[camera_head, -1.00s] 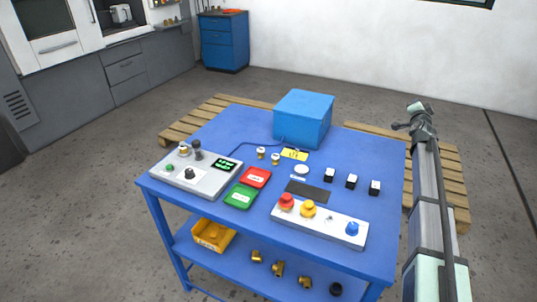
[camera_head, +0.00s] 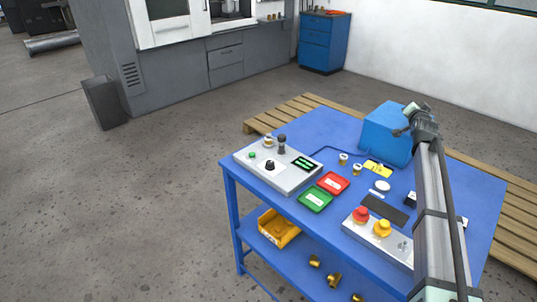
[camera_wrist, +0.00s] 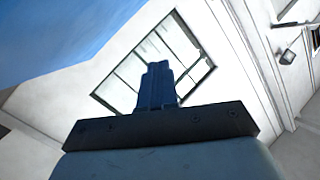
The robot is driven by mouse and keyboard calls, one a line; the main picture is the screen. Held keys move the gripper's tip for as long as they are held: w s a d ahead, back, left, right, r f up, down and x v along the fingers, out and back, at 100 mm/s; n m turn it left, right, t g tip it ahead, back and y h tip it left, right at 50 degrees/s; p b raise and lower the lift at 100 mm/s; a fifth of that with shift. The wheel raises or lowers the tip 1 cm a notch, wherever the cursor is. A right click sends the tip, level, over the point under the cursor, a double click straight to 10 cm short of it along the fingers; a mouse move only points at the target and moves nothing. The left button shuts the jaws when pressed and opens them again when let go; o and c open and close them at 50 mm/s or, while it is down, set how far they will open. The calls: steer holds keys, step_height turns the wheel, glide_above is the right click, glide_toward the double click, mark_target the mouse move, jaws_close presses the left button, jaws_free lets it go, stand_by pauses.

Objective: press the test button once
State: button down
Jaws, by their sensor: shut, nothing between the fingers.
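A light grey test panel (camera_head: 282,180) lies at the left end of the blue table. It bears a small green button (camera_head: 252,155), a black knob (camera_head: 270,166), a lit green display (camera_head: 304,164) and two upright fittings, one brass (camera_head: 268,141) and one dark (camera_head: 282,143). No label reading "test" is legible. My gripper (camera_wrist: 158,82) is shut and empty in the wrist view, which faces a wall and window. In the head view, my arm's end is raised at the right, overlapping the blue box and apart from the panel.
The blue table (camera_head: 330,140) also carries red (camera_head: 333,183) and green (camera_head: 315,199) trays, a blue box (camera_head: 386,135), and a strip with red (camera_head: 361,214) and yellow (camera_head: 382,229) buttons. A yellow bin (camera_head: 279,228) is on the lower shelf. The floor left of the table is clear.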

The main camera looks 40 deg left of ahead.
steer(key=s+a+f+n+g, duration=0.15)
steer(key=s+a, duration=0.25)
steer(key=a, duration=0.4)
steer(key=s+a+n+g, duration=0.1)
steer(key=s+a+n, duration=0.1)
steer(key=s+a, duration=0.4)
steer(key=n+g+h, duration=0.3)
steer(key=n+h, duration=0.3)
steer(key=n, duration=0.3)
glide_above(250, 155)
step_height(250, 155, down, 4)
steer(key=shift+r+m, duration=0.2)
steer(key=shift+m, duration=0.05)
steer(key=shift+f, duration=0.15)
steer(key=shift+f, duration=4.3)
steer(key=shift+f, duration=0.1)
steer(key=shift+f, duration=0.3)
